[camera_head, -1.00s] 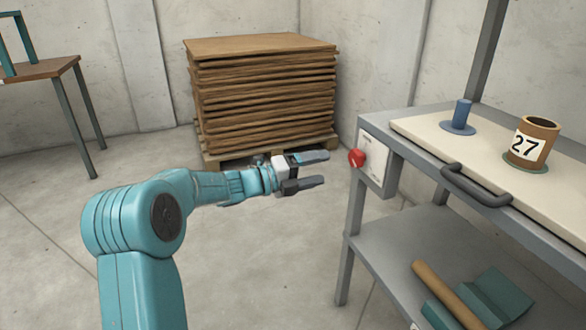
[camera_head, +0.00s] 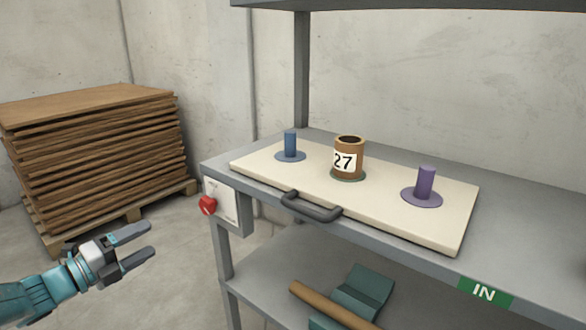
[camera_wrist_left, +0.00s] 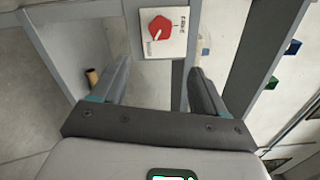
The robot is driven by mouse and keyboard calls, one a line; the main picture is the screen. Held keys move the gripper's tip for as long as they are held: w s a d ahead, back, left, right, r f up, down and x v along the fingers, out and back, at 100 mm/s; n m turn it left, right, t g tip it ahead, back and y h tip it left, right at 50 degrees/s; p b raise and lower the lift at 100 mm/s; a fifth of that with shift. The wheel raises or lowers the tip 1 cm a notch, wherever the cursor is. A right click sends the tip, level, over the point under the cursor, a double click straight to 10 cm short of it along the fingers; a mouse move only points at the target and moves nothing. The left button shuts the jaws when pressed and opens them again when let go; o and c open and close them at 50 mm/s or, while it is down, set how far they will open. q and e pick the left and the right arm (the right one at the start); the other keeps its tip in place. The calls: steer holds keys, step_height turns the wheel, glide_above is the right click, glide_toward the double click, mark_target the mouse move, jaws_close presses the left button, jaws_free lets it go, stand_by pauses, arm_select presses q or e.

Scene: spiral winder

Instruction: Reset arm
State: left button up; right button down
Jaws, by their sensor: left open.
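My left gripper (camera_head: 143,247) is at the lower left of the head view, open and empty. It points right toward the workbench, in front of and apart from it. In the left wrist view its two fingers (camera_wrist_left: 155,85) are spread, with a red rotary switch (camera_wrist_left: 161,28) on a white plate beyond them. The red switch (camera_head: 208,205) also shows in the head view on the box at the bench's left front corner. My right gripper is not in view.
A cream board (camera_head: 410,215) with a black handle (camera_head: 311,207) lies on the grey bench. It bears a blue peg (camera_head: 290,146), a brown cylinder marked 27 (camera_head: 350,150) and a purple peg (camera_head: 426,183). Stacked brown sheets (camera_head: 95,150) stand left.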

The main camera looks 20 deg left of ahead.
arm_select(q)
steer(key=w+d+r+n+y+p, duration=0.1)
steer(key=w+d+n+y+p, duration=0.1)
steer(key=w+d+n+p, duration=0.4)
steer(key=s+d+f+n+g+y+p, duration=0.1)
steer(key=d+f+n+g+p, duration=0.2)
steer(key=d+n+p, duration=0.4)
steer(key=s+d+f+n+g+p, duration=0.25)
steer(key=d+n+p, duration=0.3)
steer(key=p, duration=0.45)
steer(key=s+d+n+g+p, duration=0.4)
steer(key=s+d, duration=0.4)
steer(key=s, duration=0.4)
steer(key=s+d+n+g+p, duration=0.4)
steer(key=s+d+g+p, duration=0.2)
steer(key=s+p, duration=0.3)
steer(key=s+d+f, duration=0.1)
steer(key=s, duration=0.1)
steer(key=shift+s+d+g, duration=0.35)
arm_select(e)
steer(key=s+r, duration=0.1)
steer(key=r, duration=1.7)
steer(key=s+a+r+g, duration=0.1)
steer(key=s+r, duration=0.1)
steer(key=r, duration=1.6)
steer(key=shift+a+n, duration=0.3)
arm_select(q)
steer(key=shift+n, duration=0.25)
